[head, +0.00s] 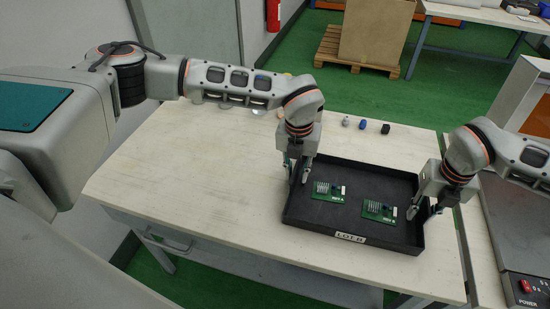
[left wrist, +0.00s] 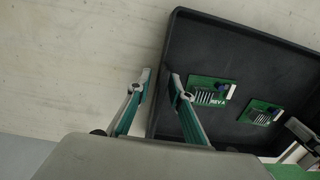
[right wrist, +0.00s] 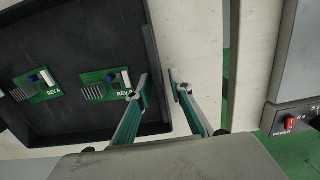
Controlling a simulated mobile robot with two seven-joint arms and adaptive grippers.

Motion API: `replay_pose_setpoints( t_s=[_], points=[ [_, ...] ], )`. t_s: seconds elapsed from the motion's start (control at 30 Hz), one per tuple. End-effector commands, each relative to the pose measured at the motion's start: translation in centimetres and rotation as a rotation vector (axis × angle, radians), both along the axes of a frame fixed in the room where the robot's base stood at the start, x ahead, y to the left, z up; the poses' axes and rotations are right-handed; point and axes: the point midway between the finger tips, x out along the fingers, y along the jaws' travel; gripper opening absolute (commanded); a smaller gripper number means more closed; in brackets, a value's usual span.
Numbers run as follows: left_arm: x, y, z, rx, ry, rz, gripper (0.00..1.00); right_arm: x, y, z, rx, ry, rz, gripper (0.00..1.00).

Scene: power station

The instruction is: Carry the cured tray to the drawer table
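The black tray (head: 300,232), labelled LOT B, appears to rest flat on the right part of the pale drawer table (head: 170,165). It holds two green circuit boards, REV A (head: 327,191) and another (head: 378,211). My left gripper (head: 304,176) is at the tray's left wall; in the left wrist view its fingers (left wrist: 160,78) stand apart, one outside the wall and one on the inner side. My right gripper (head: 422,210) is at the right wall; in the right wrist view its fingers (right wrist: 158,78) also stand apart on either side of the wall.
Small items, including a blue one (head: 362,125) and a black one (head: 385,129), stand behind the tray. A grey device with a red power switch (head: 525,286) is on the right, across a narrow gap. The table's left part is clear. A box on a pallet (head: 375,35) stands behind.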

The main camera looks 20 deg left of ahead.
Motion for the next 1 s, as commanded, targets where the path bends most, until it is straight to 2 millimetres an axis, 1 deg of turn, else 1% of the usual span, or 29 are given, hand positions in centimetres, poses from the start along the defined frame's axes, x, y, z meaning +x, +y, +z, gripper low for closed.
replay_pose_setpoints(
  t_s=[0.3, 0.43, 0.57, 0.8, 0.9, 1.0],
  points=[
    [0.0, 0.2, 0.0, 0.003, 0.000, 0.002, 0.21, 0.0, -0.2, 0.0, -0.002, 0.001, -0.002, 0.21],
    [0.0, 0.2, 0.9, 0.002, 0.000, 0.003, 0.21, 0.0, -0.2, 0.0, -0.003, 0.001, -0.003, 0.21],
    [-0.1, 0.2, 2.9, 0.002, -0.002, 0.002, 0.21, 0.0, -0.2, 0.0, -0.003, 0.001, -0.003, 0.21],
    [-0.5, 0.1, 7.9, 0.001, -0.004, 0.001, 0.21, 0.0, -0.2, 0.0, -0.003, 0.001, -0.003, 0.21],
    [-0.6, 0.1, 9.6, 0.001, -0.003, 0.001, 0.21, 0.0, -0.2, 0.0, -0.003, 0.001, -0.003, 0.21],
    [-0.8, 0.2, 10.8, 0.002, 0.000, 0.002, 0.21, 0.0, -0.2, -0.1, -0.003, 0.001, -0.003, 0.21]
  ],
)
